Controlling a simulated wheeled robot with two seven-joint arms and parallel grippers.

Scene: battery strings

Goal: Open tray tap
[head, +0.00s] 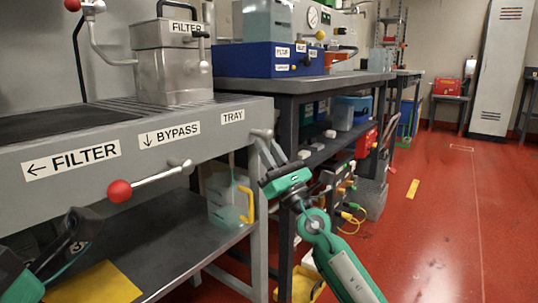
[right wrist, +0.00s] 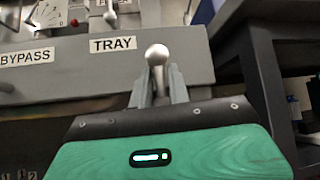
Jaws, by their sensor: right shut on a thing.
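The tray tap (head: 262,133) sticks out at the right end of the grey bench front, beside the TRAY label (head: 232,116). In the right wrist view its pale rounded knob (right wrist: 157,54) stands up between the fingers. My right gripper (head: 266,148) reaches in from the right and is shut on this tap. In the right wrist view the fingers (right wrist: 161,80) sit close on both sides just below the knob. My left gripper (head: 72,222) is partly in view at the lower left, dark and cut off, and its jaw state is unclear.
A lever with a red knob (head: 119,191) projects below the FILTER and BYPASS labels. A clear jug (head: 222,200) with a yellow handle stands on the lower shelf. A steel filter box (head: 172,68) stands on the bench. A dark table frame (head: 287,110) is close at right. Red floor beyond is open.

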